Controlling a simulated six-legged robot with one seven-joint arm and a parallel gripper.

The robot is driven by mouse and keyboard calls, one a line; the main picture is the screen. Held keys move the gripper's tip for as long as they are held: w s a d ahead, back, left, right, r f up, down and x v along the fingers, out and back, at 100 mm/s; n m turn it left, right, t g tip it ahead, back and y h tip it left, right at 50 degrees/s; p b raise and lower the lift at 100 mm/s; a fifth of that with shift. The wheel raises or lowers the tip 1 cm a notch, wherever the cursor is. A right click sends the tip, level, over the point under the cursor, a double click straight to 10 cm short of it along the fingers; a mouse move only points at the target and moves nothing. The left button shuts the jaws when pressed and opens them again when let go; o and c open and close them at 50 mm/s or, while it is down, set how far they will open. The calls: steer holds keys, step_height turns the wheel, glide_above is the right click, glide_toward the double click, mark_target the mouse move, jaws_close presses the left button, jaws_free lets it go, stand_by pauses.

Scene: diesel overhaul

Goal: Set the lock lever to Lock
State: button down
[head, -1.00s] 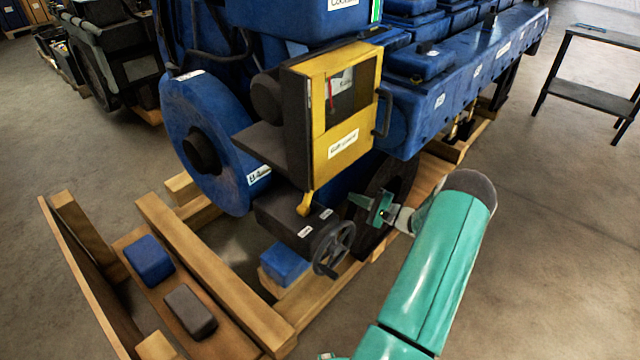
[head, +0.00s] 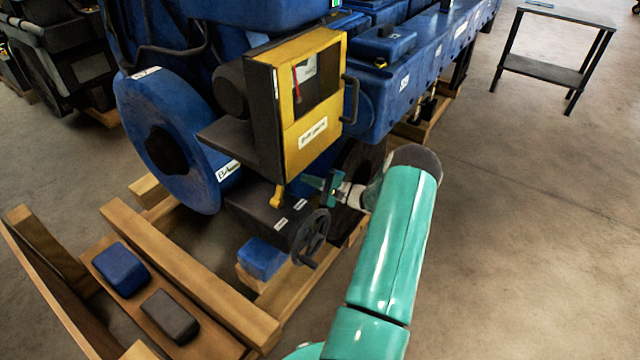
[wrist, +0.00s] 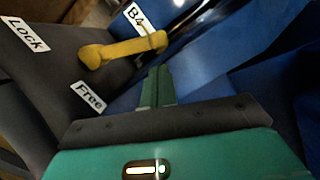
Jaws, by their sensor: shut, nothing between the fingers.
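The yellow lock lever (wrist: 125,48) sits on a dark box, with its pivot end near the Free label (wrist: 88,96) and its arm pointing right, away from the Lock label (wrist: 26,34). In the head view the lever (head: 278,199) shows below the yellow cabinet, on top of the dark box (head: 262,218). My gripper (wrist: 155,80) is shut and empty; its fingertips are close below the lever's free end. I cannot tell whether they touch it. In the head view my gripper (head: 314,184) is just right of the lever.
The yellow gauge cabinet (head: 312,130) overhangs the lever. A handwheel (head: 312,236) sticks out at the box's front right. The blue engine (head: 410,85) stands behind, and wooden pallet beams (head: 190,275) lie in front. Open floor (head: 520,220) is on the right.

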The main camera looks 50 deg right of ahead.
steer(key=shift+x, duration=1.85)
steer(key=shift+a+r, duration=0.1)
steer(key=shift+a+r+n, duration=0.15)
steer(key=shift+n, duration=0.25)
steer(key=shift+a, duration=0.1)
steer(key=a+r+n+g, duration=0.2)
steer(key=a+n, duration=0.6)
steer(key=a, duration=0.2)
steer(key=shift+s+h, duration=0.4)
steer(key=shift+s, duration=0.05)
